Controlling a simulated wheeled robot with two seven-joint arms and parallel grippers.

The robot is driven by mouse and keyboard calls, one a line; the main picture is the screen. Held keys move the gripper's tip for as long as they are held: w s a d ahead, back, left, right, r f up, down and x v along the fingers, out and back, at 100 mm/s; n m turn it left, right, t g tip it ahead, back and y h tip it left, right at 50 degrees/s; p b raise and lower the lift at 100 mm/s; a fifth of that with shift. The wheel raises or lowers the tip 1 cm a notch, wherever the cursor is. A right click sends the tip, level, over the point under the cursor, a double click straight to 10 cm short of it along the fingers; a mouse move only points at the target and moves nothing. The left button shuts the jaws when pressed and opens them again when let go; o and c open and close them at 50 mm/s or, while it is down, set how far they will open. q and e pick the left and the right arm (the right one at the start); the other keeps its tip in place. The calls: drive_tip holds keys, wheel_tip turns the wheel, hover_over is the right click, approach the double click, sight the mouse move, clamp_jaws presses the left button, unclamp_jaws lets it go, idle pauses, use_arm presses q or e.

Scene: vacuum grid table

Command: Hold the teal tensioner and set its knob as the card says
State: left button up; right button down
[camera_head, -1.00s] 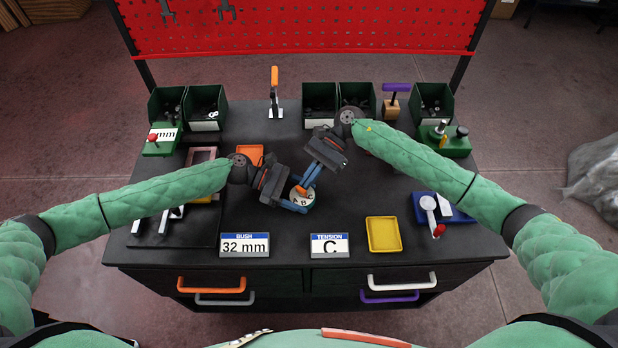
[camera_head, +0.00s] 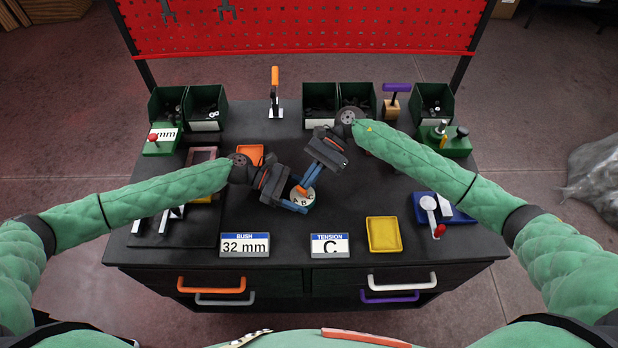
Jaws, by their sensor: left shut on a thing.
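The tensioner (camera_head: 300,200) shows as a small round pale dial with letters at the middle of the table; A and B can be read on its near side. My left gripper (camera_head: 293,205) is shut on it from the left. My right gripper (camera_head: 304,188) reaches down from the upper right, with its fingertips at the top of the dial. They hide the knob, so its setting and whether the fingers grip it cannot be told. The tension card (camera_head: 330,246) at the front edge reads C.
A second card (camera_head: 245,245) reads BUSH 32 mm. A yellow tray (camera_head: 383,235) lies right of the cards, and an orange tray (camera_head: 250,153) lies behind my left gripper. Green bins (camera_head: 320,98) line the back. A blue fixture (camera_head: 440,208) stands at right.

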drive_tip(key=shift+s, duration=0.25)
